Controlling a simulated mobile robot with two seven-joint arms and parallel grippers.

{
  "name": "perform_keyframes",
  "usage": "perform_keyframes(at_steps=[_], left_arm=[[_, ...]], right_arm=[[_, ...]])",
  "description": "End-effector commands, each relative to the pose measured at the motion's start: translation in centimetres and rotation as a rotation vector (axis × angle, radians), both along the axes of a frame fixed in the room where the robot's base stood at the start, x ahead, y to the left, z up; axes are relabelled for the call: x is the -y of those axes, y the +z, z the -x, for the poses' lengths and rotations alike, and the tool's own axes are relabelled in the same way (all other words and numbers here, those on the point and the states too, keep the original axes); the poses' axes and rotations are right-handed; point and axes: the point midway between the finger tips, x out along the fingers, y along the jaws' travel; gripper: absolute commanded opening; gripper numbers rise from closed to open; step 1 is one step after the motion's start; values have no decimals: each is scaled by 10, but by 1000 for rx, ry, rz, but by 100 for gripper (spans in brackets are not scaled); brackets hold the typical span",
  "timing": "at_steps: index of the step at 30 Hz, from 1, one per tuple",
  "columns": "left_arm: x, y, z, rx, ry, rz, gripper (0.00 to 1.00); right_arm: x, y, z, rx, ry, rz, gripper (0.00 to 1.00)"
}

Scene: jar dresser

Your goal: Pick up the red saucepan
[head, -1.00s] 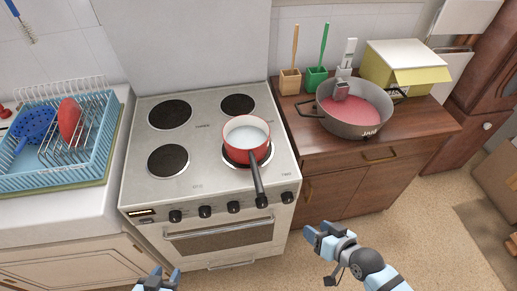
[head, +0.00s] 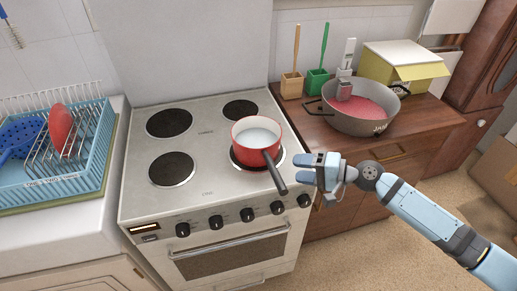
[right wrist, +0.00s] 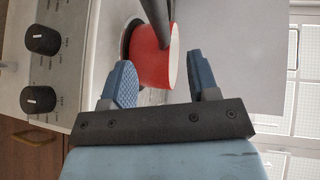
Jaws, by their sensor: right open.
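The red saucepan (head: 258,138) stands upright on the front right burner of the white stove. It is pale inside, and its black handle (head: 275,174) points toward the stove's front edge. My right gripper (head: 303,168) is just right of the handle, open and empty, apart from the pan. In the right wrist view the red pan (right wrist: 150,58) and part of its dark handle (right wrist: 156,20) show beyond and between the two blue fingers of the gripper (right wrist: 160,82). My left gripper is not in view.
The stove (head: 205,120) has other bare burners and front knobs (head: 247,215). On the right, a wooden counter (head: 415,125) holds a grey pot (head: 360,122), utensil holders (head: 317,83) and a yellow box (head: 400,68). A blue dish rack (head: 75,165) stands left.

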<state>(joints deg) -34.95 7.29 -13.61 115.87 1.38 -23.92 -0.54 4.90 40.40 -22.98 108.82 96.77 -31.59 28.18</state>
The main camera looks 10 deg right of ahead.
Motion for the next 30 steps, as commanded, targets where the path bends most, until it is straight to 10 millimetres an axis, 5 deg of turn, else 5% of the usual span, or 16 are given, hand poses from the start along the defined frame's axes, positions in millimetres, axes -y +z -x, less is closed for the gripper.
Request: perform_keyframes(at_steps=[18,28,30], left_arm=[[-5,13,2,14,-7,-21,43],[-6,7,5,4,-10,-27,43],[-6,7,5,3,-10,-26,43]], right_arm=[[-63,-11,-40,0,0,-1,55],[-70,-15,-44,0,0,1,55],[-70,-15,-44,0,0,1,43]])
